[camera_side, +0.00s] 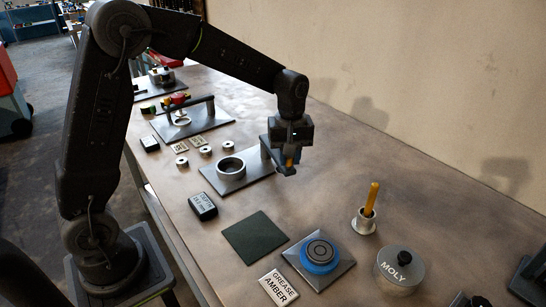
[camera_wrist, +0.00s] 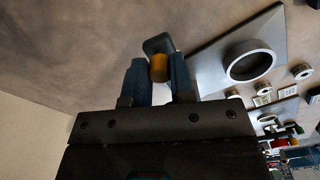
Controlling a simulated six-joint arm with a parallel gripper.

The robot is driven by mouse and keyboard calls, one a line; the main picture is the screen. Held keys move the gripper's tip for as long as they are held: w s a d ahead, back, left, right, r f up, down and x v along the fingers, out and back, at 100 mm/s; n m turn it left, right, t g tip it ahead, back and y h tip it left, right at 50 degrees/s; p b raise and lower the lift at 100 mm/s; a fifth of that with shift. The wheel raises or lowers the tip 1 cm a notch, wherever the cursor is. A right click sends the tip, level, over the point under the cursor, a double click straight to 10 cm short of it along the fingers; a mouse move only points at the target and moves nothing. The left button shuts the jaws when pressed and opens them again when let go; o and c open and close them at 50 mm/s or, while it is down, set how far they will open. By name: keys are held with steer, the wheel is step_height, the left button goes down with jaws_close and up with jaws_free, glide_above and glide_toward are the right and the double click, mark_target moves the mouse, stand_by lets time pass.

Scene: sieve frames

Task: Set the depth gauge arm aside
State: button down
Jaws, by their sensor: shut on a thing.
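My gripper (camera_side: 290,158) is up above the bench, just right of a metal plate (camera_side: 256,178) that carries a ring (camera_side: 231,168) and a short post. In the wrist view, my gripper (camera_wrist: 158,82) has its two blue fingers on either side of an amber cylinder (camera_wrist: 159,68). A dark grey rounded piece (camera_wrist: 158,43) shows just beyond the cylinder; together they look like the depth gauge arm, mostly hidden by the fingers. The amber part also shows in the side view (camera_side: 290,163). I cannot tell whether the held piece touches the post.
A dark green mat (camera_side: 254,237) lies bare in front. Nearby are the depth readout block (camera_side: 202,206), a blue round piece (camera_side: 319,257) on a plate, a cup (camera_side: 364,221) with an amber stick, and the MOLY tin (camera_side: 399,268). Bench near the wall is clear.

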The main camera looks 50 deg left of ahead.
steer(key=shift+w+d+r+n, duration=0.1)
steer(key=shift+w+d+n, duration=0.1)
steer(key=shift+w+n, duration=1.25)
steer(key=shift+w+m, duration=0.25)
steer(key=shift+w, duration=0.05)
steer(key=c, duration=1)
jaws_free()
step_height(320, 180, up, 14)
steer(key=shift+f, duration=0.1)
steer(key=shift+s, duration=0.1)
